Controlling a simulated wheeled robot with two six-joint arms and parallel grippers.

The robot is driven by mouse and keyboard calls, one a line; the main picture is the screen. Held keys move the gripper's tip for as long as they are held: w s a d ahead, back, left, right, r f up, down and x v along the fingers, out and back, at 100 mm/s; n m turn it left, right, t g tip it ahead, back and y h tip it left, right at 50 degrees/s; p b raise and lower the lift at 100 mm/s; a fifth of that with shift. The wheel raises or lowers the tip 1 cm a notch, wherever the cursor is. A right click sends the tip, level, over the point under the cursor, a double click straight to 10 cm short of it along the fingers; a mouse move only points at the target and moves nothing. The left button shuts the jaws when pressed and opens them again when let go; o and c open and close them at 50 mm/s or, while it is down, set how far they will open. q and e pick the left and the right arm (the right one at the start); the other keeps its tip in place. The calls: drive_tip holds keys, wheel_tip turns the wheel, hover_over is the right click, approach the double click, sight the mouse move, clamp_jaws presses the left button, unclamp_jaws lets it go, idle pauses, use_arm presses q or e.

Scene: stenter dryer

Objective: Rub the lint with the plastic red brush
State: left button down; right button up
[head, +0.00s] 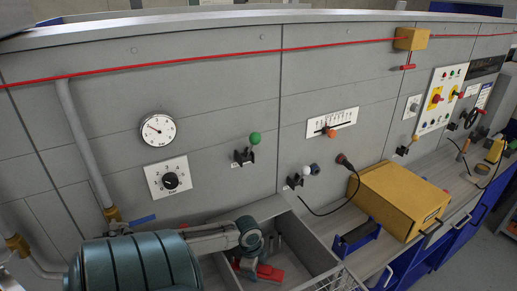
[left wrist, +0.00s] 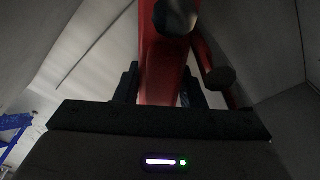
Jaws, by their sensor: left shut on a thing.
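The plastic red brush (head: 268,273) is low in an open grey drawer in the head view. It also shows as a red body (left wrist: 163,70) in the left wrist view, filling the space between the fingers. My left gripper (head: 246,265) reaches down into the drawer and is shut on the brush. Its two dark fingers (left wrist: 160,88) stand on either side of the red body in the left wrist view. The brush's bristles cannot be made out. I cannot pick out any lint. My right gripper is not in view.
The grey drawer (head: 312,247) has raised walls close around the gripper. A yellow box (head: 398,200) stands on the ledge to the right. A grey panel behind carries a gauge (head: 158,130), a dial (head: 170,180) and several knobs. A red cord (head: 200,60) runs along its top.

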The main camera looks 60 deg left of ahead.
sight(262, 289)
use_arm(q)
drive_tip(key=shift+s+d+f, duration=0.2)
drive_tip(key=shift+s+d, duration=0.05)
drive_tip(key=shift+d, duration=0.15)
drive_tip(key=shift+s+d+f, duration=0.2)
drive_tip(key=shift+d, duration=0.9)
drive_tip(key=shift+s+d, duration=0.15)
drive_tip(key=shift+d, duration=0.75)
drive_tip(key=shift+s+d+r, duration=0.1)
drive_tip(key=shift+d+r, duration=0.05)
drive_tip(key=shift+d, duration=1.35)
drive_tip(key=shift+s+d+r, duration=0.1)
drive_tip(key=shift+d, duration=1.4)
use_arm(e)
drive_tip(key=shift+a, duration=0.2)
use_arm(q)
drive_tip(key=shift+w, duration=0.1)
